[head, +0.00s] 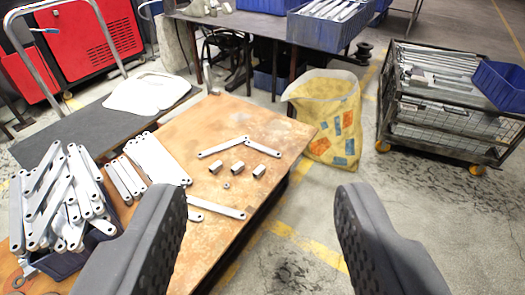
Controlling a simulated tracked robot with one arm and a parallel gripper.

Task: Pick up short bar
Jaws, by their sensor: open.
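Flat grey bars with a hole at each end lie on the rusty brown table (205,125). A shorter bar (263,148) meets a slightly longer bar (222,148) at one end, forming a shallow V. Shorter bars (124,178) lie side by side at the table's left, so I cannot tell which one is the short bar. My gripper (262,195) is open and empty, its dark padded fingers wide apart in the foreground, nearer than the table's right edge.
Three short square tubes (238,167) and a nut (227,185) lie mid-table. A heaped blue bin of bars (75,259) stands at left. A yellow bag (325,118) stands beyond the right edge. A wire cart (440,130) is farther right; floor between is clear.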

